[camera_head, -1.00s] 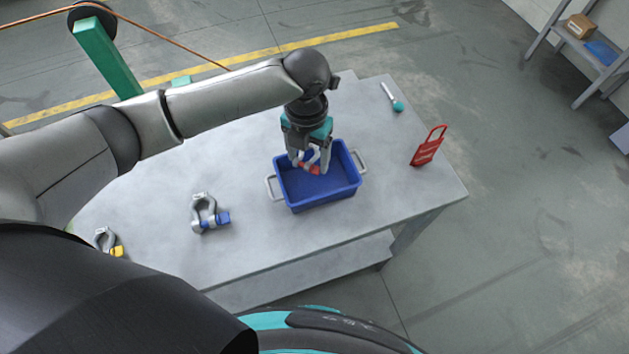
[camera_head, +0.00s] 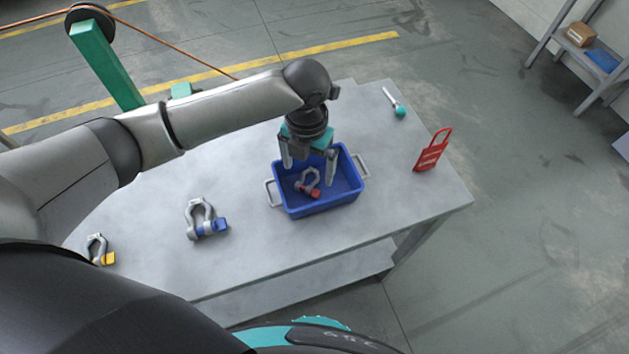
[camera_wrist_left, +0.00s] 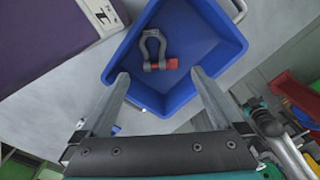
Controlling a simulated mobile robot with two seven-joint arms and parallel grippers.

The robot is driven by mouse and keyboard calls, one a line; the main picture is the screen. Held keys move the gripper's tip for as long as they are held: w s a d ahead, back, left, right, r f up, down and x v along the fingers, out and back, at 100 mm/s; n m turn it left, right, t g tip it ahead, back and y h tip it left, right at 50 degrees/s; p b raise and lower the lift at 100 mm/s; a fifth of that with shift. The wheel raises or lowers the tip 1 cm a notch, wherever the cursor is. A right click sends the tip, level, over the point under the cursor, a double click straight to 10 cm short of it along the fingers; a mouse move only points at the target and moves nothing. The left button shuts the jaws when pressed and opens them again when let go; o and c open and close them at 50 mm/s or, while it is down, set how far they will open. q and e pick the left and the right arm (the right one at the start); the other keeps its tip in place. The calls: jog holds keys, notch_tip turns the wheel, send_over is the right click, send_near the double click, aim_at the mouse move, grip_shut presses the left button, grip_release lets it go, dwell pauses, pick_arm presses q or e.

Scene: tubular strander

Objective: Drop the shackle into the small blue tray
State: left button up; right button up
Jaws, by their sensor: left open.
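A small blue tray (camera_head: 341,198) with grey side handles stands on the grey table. A grey shackle with a red pin (camera_head: 308,183) lies in the tray, toward its left side. In the left wrist view the shackle (camera_wrist_left: 154,52) lies on the floor of the blue tray (camera_wrist_left: 205,40). My left gripper (camera_head: 308,172) is over the tray with its fingers apart and nothing between them. In the left wrist view its open fingers (camera_wrist_left: 160,85) show clear of the shackle. My right gripper is not in view.
A shackle with a blue pin (camera_head: 203,220) and one with a yellow pin (camera_head: 98,250) lie on the table (camera_head: 262,245) to the left. A red tag (camera_head: 433,150) and a teal-ended tool (camera_head: 396,103) are at the right. The table front is clear.

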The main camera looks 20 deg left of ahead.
pick_arm(q)
notch_tip(320, 180, up, 15)
jog(key=p, duration=0.2)
jog(key=shift+r, duration=0.15)
dwell(0.6)
